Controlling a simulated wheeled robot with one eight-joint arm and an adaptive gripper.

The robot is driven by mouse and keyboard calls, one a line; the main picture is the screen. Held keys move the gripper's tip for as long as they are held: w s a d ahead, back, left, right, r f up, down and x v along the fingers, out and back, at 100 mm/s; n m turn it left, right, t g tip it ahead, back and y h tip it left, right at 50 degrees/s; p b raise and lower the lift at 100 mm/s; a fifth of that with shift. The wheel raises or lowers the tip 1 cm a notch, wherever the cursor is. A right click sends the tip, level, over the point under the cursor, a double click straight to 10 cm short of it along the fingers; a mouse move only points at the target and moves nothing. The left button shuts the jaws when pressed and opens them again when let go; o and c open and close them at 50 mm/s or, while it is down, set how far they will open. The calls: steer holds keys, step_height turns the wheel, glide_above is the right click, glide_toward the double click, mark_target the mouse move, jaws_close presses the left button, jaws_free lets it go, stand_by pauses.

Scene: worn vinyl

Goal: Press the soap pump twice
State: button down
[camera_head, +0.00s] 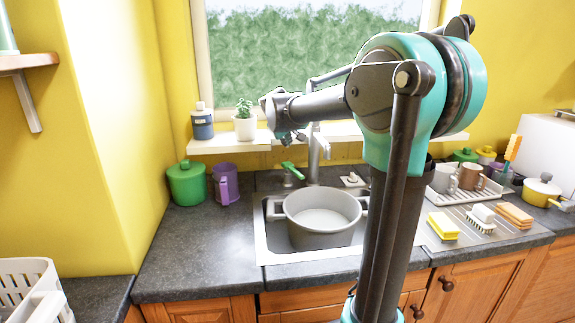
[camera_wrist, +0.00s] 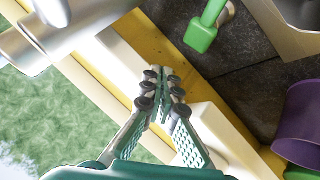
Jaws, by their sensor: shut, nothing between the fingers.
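The soap pump (camera_head: 290,169) has a green head on a metal collar and stands on the counter behind the sink, left of the tap. Its green head also shows at the top of the wrist view (camera_wrist: 204,28). My gripper (camera_wrist: 165,82) is shut with its fingertips together and nothing between them. In the head view my gripper (camera_head: 284,134) is small and partly hidden by the wrist, above the pump and in front of the windowsill. In the wrist view the fingertips are apart from the pump head.
The tap (camera_head: 316,158) stands close to the right of the pump. A grey pot (camera_head: 318,238) sits in the sink. A purple mug (camera_head: 226,186) and green pot (camera_head: 186,186) stand left. A blue bottle (camera_head: 202,125) and plant (camera_head: 245,124) are on the windowsill.

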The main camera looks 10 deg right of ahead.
mark_target(287, 164)
steer(key=shift+r, duration=0.1)
step_height(287, 164, up, 4)
steer(key=shift+f, duration=0.2)
steer(key=shift+f, duration=0.1)
steer(key=shift+f, duration=4.3)
steer(key=shift+f, duration=0.15)
steer(key=shift+f, duration=0.25)
